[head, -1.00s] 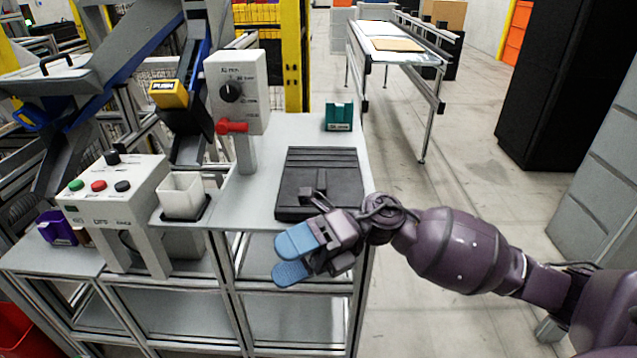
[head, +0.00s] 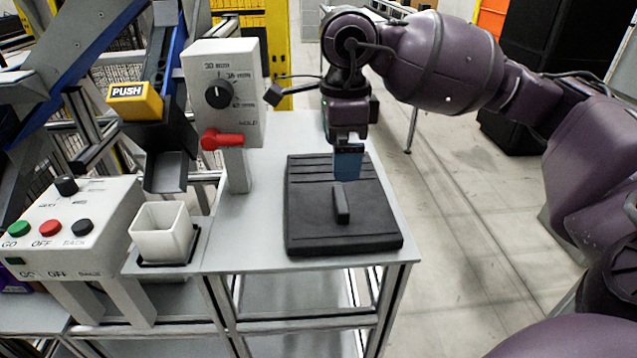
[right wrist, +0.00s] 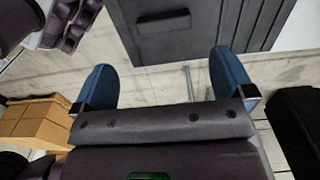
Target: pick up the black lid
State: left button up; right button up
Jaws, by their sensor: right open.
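The black lid (head: 367,232) lies flat on the grey tabletop. It is square, with ridges along its far part and a short upright handle (head: 341,204) near its middle. My right gripper (head: 347,165) points down over the far part of the lid, beyond the handle, with its blue fingers apart from the handle. In the right wrist view the fingers (right wrist: 164,80) are spread wide with nothing between them. The lid (right wrist: 195,30) and its handle (right wrist: 164,21) show ahead of them at the top of that view. My left gripper is out of view.
Left of the lid stand a dial post with a red lever (head: 222,139), a white cup (head: 161,231) and a button box (head: 70,235). A yellow PUSH block (head: 135,101) is further back. The table's right edge is close to the lid, with open floor beyond.

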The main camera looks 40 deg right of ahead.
jog(key=shift+w+d+f, duration=0.1)
jog(key=shift+w+f, duration=0.2)
jog(key=shift+w, duration=0.1)
send_over(341, 198)
jog(key=f, duration=0.2)
jog(key=f+b, duration=0.1)
jog(key=f, duration=0.1)
jog(key=shift+w+a+f, duration=0.1)
jog(key=shift+a+f, duration=0.1)
jog(key=shift+f, duration=0.75)
notch_tip(341, 198, down, 4)
jog(key=shift+d+f+b, duration=0.15)
jog(key=shift+f+b, duration=0.05)
jog(key=shift+b, duration=0.25)
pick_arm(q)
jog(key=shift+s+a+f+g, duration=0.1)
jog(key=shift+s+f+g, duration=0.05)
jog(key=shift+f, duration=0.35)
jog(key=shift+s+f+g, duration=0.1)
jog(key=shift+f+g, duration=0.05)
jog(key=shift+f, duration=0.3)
pick_arm(e)
jog(key=shift+r, duration=0.1)
